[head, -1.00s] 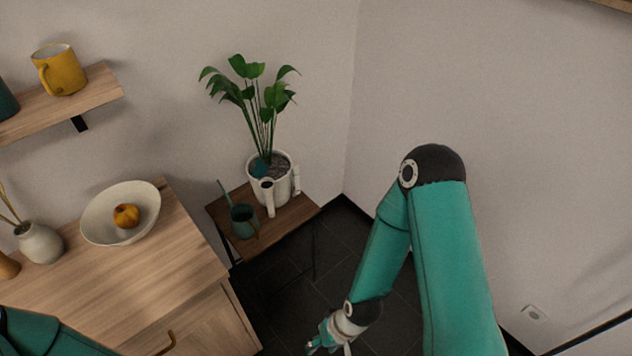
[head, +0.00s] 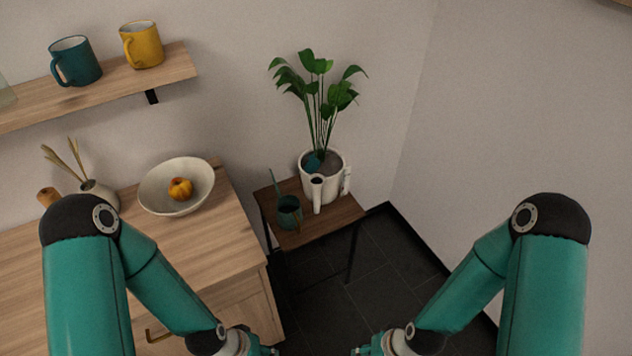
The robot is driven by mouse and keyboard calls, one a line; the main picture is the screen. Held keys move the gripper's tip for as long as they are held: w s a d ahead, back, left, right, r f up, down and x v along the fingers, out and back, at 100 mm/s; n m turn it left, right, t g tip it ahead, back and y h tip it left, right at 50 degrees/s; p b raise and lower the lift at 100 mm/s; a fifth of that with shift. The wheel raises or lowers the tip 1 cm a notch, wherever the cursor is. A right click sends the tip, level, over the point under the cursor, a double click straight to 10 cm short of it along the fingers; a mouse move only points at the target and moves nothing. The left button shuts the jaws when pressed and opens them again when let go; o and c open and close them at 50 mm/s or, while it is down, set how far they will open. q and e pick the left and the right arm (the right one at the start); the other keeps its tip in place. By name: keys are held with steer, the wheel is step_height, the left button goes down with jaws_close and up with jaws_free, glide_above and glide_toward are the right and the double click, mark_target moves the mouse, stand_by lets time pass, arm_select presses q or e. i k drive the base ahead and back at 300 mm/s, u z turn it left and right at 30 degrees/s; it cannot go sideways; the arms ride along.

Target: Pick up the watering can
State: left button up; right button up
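The watering can (head: 289,214) is small and dark teal, with a thin spout rising at its left and a handle at its right. It stands upright on a small wooden side table (head: 290,238), left of and in front of a white plant pot. My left gripper (head: 268,350) is at the bottom edge, below the table in the picture and well apart from the can. My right gripper (head: 360,350) is at the bottom edge, right of it. Both are mostly cut off by the frame, so their fingers cannot be judged.
The white pot (head: 333,172) with a leafy plant (head: 318,90) crowds the table's back right. A wooden cabinet (head: 215,240) with a bowl (head: 160,198) stands left of the table. A shelf (head: 110,90) with mugs hangs above. Dark floor (head: 345,310) is clear in front.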

mark_target(290, 211)
steer(key=u, duration=0.05)
steer(key=k, duration=0.55)
steer(key=z, duration=0.65)
steer(key=i, duration=1.8)
steer(key=u, duration=0.7)
